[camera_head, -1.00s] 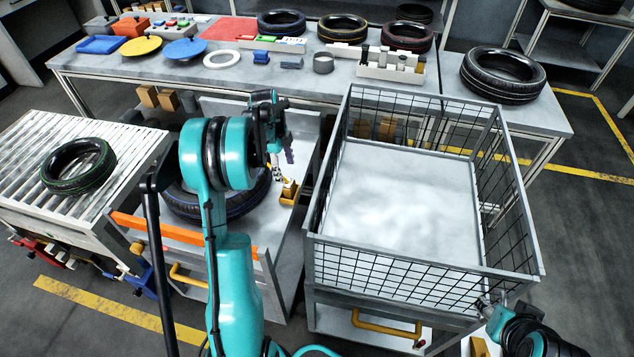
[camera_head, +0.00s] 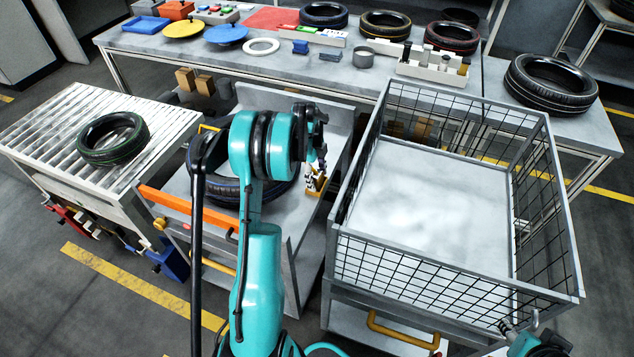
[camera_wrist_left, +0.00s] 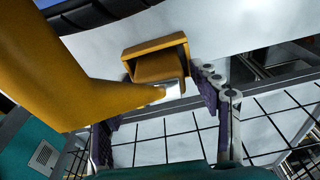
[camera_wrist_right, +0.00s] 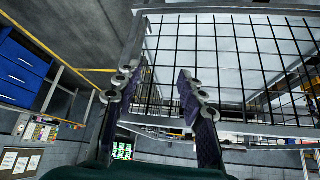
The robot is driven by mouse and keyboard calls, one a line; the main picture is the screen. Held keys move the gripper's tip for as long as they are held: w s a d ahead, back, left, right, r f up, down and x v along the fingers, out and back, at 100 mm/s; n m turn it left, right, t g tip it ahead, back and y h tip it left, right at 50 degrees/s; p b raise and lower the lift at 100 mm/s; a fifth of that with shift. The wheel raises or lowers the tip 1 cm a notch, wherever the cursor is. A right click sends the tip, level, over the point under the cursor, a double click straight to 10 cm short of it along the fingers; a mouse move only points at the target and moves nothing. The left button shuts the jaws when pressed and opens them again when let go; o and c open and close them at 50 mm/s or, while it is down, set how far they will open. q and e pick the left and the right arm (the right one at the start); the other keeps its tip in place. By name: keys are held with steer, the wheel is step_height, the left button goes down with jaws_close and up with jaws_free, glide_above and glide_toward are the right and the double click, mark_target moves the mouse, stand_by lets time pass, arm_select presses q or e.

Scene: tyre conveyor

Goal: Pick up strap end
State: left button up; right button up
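In the left wrist view a wide yellow strap (camera_wrist_left: 70,75) comes in from the left, with a pale metallic end piece (camera_wrist_left: 172,88) beside a yellow buckle-like bracket (camera_wrist_left: 157,52). My left gripper (camera_wrist_left: 160,108) is open, its purple-padded fingers wide apart just below the strap end, with nothing clearly between them. In the head view a yellow strap part (camera_head: 317,183) shows beside the tyre (camera_head: 225,188) on the cart, with my left gripper (camera_head: 318,165) close above it. My right gripper (camera_wrist_right: 152,85) is open and empty near the wire basket; the head view mostly crops it.
The large wire basket (camera_head: 455,285) stands right of the left gripper, close to it. A roller conveyor (camera_head: 60,135) with a green-striped tyre (camera_head: 113,138) is at left. An orange bar (camera_head: 190,207) crosses the cart's front. A long workbench (camera_head: 335,72) with tyres and parts runs behind.

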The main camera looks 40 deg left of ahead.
arm_select(q)
steer(key=c, duration=0.9)
